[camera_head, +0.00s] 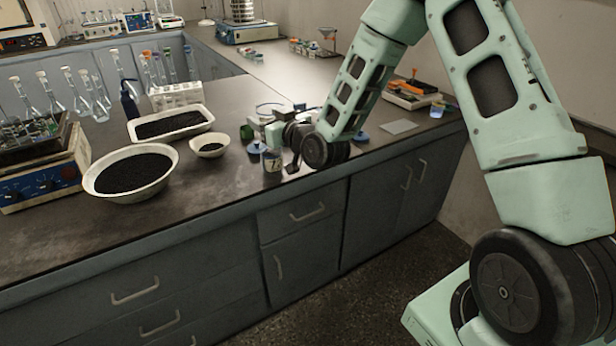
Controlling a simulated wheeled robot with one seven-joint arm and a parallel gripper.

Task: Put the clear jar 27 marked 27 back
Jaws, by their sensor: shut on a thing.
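A small clear jar (272,161) with a pale label and dark marks stands upright at or just above the front edge of the dark bench. The number on its label is too small to read surely. My gripper (281,158) reaches down over the bench from the right and is shut on this jar. Part of the fingers and the jar's far side are hidden.
A white bowl of black grains (131,190), a smaller bowl (210,155) and a white tray (171,137) stand left of my gripper. Blue lids and small items crowd close around it. A grey flat plate (399,127) lies on the right, with bare bench around it.

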